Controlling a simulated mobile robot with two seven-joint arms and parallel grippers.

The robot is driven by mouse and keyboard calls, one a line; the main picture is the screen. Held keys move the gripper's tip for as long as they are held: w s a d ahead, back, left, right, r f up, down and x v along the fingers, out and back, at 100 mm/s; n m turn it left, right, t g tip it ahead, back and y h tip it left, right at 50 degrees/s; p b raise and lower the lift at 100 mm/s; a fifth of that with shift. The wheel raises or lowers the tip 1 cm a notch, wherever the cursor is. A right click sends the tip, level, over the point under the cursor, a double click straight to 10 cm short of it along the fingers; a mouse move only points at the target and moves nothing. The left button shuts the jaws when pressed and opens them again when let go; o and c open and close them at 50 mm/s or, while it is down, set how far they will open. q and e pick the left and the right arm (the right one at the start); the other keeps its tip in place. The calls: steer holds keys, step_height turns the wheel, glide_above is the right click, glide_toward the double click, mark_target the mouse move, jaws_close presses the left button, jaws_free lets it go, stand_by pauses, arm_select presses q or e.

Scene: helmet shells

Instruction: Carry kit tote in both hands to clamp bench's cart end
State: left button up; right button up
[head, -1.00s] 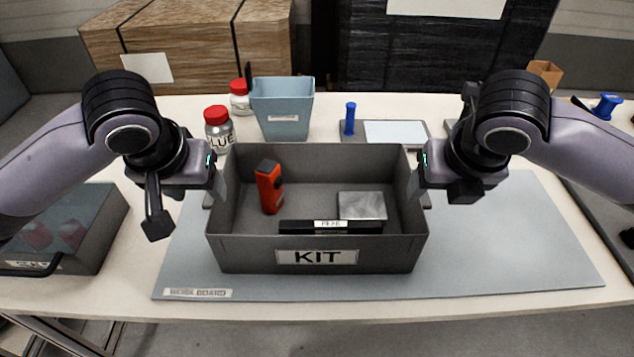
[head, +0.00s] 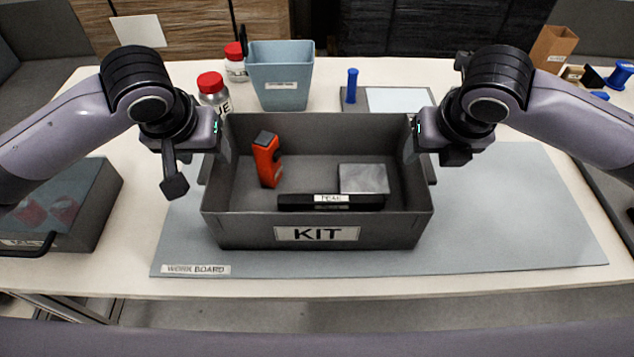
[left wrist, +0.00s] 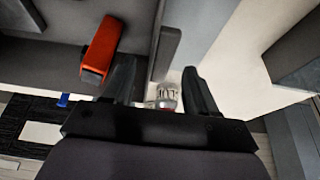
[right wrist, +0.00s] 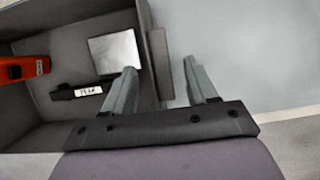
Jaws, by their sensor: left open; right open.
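The grey kit tote (head: 250,233), labelled KIT, sits on the work board. It holds an orange-red tool (head: 266,160), a black labelled bar (head: 331,202) and a grey metal plate (head: 364,179). My left gripper (head: 218,148) is open at the tote's left wall. In the left wrist view my left gripper (left wrist: 160,85) has one finger inside and one outside that wall. My right gripper (head: 414,148) is open at the right wall. In the right wrist view its fingers (right wrist: 163,85) likewise straddle the wall. Finger contact with the walls cannot be told. The clamp bench's cart end is not identifiable.
The work board (head: 520,215) is bare to the tote's right. A blue-grey bin (head: 280,80) and red-capped bottles (head: 213,95) stand behind the tote. A blue-handled tool (head: 351,85) stands by a pale panel (head: 398,100). A grey box (head: 85,215) is at left.

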arm_select(q)
steer(key=shift+x, duration=1.45)
arm_select(e)
steer(key=shift+x, duration=1.45)
arm_select(q)
steer(key=shift+c, duration=0.3)
arm_select(e)
steer(key=shift+c, duration=0.3)
arm_select(q)
jaws_close()
arm_select(e)
jaws_close()
arm_select(q)
steer(key=shift+w+r, duration=0.1)
steer(key=shift+r, duration=0.1)
arm_select(e)
steer(key=shift+w+r, duration=0.1)
steer(key=shift+r, duration=0.1)
